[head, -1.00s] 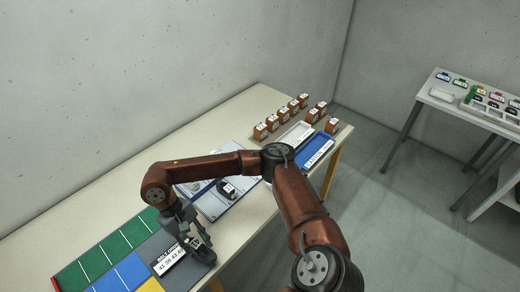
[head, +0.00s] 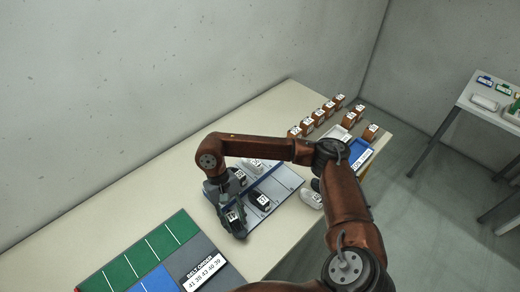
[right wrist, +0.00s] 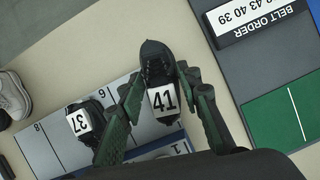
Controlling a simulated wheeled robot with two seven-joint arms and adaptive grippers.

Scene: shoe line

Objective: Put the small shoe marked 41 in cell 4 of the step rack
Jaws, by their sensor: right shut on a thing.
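The small dark shoe marked 41 (right wrist: 158,72) is between the fingers of my right gripper (right wrist: 160,100), which is shut on it; its label faces the wrist camera. In the head view my right gripper (head: 232,222) is at the near left end of the pale grey step rack (head: 283,183). The rack also shows in the right wrist view (right wrist: 45,152), under and beside the held shoe, with printed cell numbers. I cannot tell whether the shoe touches the rack. A dark shoe marked 37 (right wrist: 86,120) is on the rack beside my gripper. My left gripper is not in view.
A sorting board with green and blue fields (head: 155,250) and a belt order sign (head: 206,273) lies left of the rack. A pale shoe (head: 312,199) stands by the rack's right side. Several brown boxes (head: 318,117), a blue tray (head: 360,152) and a white tray stand farther back.

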